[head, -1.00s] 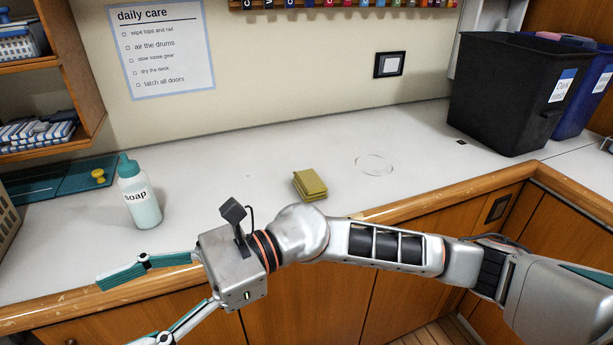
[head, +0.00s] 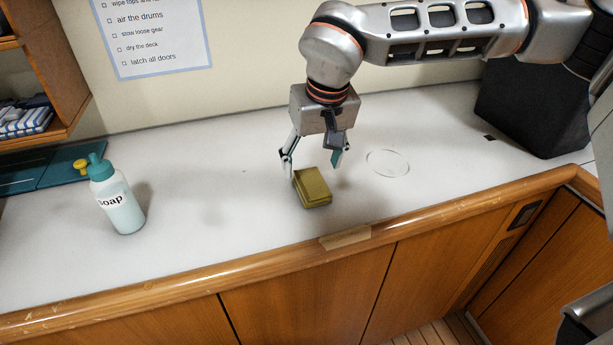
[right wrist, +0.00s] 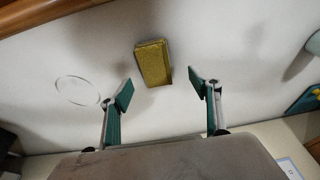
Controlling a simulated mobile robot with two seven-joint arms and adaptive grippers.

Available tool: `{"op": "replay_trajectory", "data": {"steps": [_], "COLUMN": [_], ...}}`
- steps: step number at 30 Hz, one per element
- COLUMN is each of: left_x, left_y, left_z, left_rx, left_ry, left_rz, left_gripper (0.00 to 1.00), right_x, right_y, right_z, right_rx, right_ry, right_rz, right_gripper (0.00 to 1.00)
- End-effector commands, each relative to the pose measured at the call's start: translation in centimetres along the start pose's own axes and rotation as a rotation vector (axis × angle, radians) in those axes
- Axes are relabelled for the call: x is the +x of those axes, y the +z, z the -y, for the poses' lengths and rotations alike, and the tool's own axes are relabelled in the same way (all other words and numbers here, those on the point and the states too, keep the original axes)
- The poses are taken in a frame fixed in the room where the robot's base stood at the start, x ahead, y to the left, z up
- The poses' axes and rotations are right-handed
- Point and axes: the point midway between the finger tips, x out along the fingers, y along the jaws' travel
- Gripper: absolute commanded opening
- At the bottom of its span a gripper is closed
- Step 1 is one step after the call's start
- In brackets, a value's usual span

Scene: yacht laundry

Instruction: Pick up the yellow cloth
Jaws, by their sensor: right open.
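The yellow cloth (head: 313,187) is a folded, block-like stack lying on the white counter, close to its front wooden edge. My right gripper (head: 313,172) points down over the counter just behind the cloth, with its fingers spread and nothing between them. In the right wrist view the cloth (right wrist: 152,63) lies beyond the two open fingertips (right wrist: 164,95), roughly centred between them and not touched. A second gripper does not show as such; only a grey part of my body is at the lower right of the head view.
A soap bottle (head: 118,198) stands on the counter to the left. A clear ring mark or disc (head: 387,163) lies right of the cloth. A dark bin (head: 525,110) stands at the back right. The counter between bottle and cloth is clear.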

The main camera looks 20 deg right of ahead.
Motion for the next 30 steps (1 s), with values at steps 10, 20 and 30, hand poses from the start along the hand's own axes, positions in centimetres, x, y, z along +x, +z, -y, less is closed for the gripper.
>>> {"op": "replay_trajectory", "data": {"steps": [10, 20, 30], "left_x": [-0.3, -0.3, -0.2], "left_y": [0.5, 0.5, 0.3], "left_z": [-0.5, -0.5, -0.4], "left_rx": [-0.004, -0.005, -0.004], "left_ry": [0.006, 0.006, 0.005], "left_rz": [0.007, 0.009, 0.007], "left_gripper": [0.58, 0.58, 0.58], "right_x": [2.3, 6.6, 7.4], "right_y": [-0.4, -0.3, -0.3], "right_z": [-1.0, -0.7, -0.7], "right_rx": [-0.002, 0.000, -0.001], "right_ry": [0.028, 0.027, 0.026], "right_rz": [-0.009, -0.008, -0.010], "right_gripper": [0.62, 0.62, 0.62]}}
